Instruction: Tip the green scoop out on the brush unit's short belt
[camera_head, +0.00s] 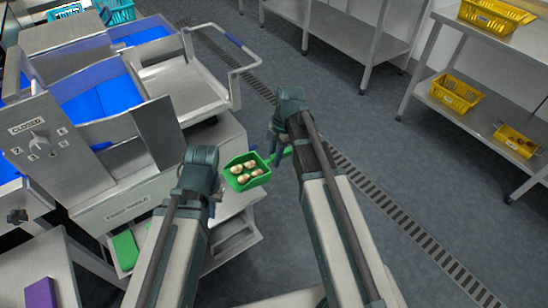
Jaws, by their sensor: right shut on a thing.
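A green scoop (239,182) holds several pale, round pieces and is roughly level, bowl to the left. My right gripper (275,146) is shut on its handle (285,154), right of the bowl. My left gripper (214,192) is just left of the scoop, apparently holding nothing; its fingers are mostly hidden by its wrist. A grey machine with a dial panel (39,143) marked "CLOSED" and blue belt surfaces (98,100) stands at the left. Which surface is the brush unit's short belt I cannot tell for sure. The scoop is right of the machine, clear of the blue surfaces.
A metal tray with a rail (240,69) juts from the machine. A green object (125,250) lies on a lower shelf and a purple block (40,293) on a front-left table. Yellow baskets (456,92) stand on racks at right. The grey floor between is open.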

